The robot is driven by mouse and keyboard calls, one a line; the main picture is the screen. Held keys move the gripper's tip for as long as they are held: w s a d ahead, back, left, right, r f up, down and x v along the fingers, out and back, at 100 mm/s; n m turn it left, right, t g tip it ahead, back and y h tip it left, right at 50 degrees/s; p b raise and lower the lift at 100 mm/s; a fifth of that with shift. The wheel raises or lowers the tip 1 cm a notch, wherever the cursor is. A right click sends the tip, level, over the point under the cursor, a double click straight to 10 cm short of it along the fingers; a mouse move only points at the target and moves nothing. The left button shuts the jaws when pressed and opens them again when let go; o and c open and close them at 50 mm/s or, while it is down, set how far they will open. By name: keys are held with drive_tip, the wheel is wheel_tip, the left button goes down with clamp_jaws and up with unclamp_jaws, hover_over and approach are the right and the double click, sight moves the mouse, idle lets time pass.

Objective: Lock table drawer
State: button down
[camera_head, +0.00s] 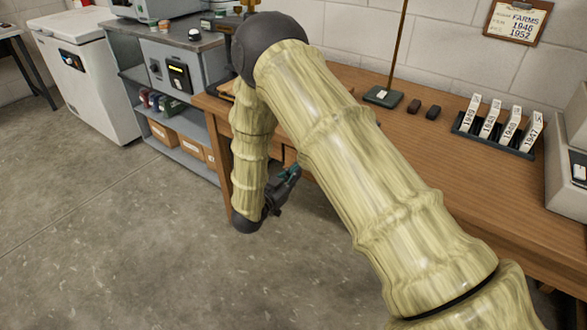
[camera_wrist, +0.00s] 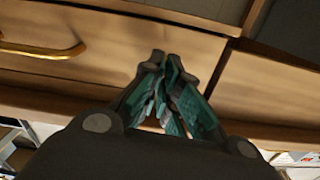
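The wooden table (camera_head: 420,140) stands along the wall in the head view, partly covered by my arm. In the wrist view a wooden drawer front (camera_wrist: 110,70) fills the upper left, with a brass handle (camera_wrist: 45,50) at the far left. My gripper (camera_wrist: 165,56) points at the drawer front, right of the handle. Its teal-padded fingers are together at the tips, with nothing clearly visible between them. I cannot tell whether the tips touch the wood. No lock or key shows; the fingers hide part of the front. In the head view my gripper (camera_head: 290,172) is low beside the table's front.
A wood panel (camera_wrist: 270,95) lies right of the drawer front. On the table are a rack (camera_head: 495,132) of labelled tags, a green-based stand (camera_head: 383,96) and two small dark blocks. A grey shelf unit (camera_head: 180,50) and white chest (camera_head: 85,75) stand left. The floor in front is clear.

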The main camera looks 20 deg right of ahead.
drive_tip(key=shift+s+f+n+p, duration=0.1)
drive_tip(key=shift+n+p, duration=0.2)
drive_tip(key=shift+n, duration=0.3)
drive_tip(key=shift+d, duration=0.1)
drive_tip(key=c, duration=1.7)
unclamp_jaws()
drive_tip(key=v, duration=1.2)
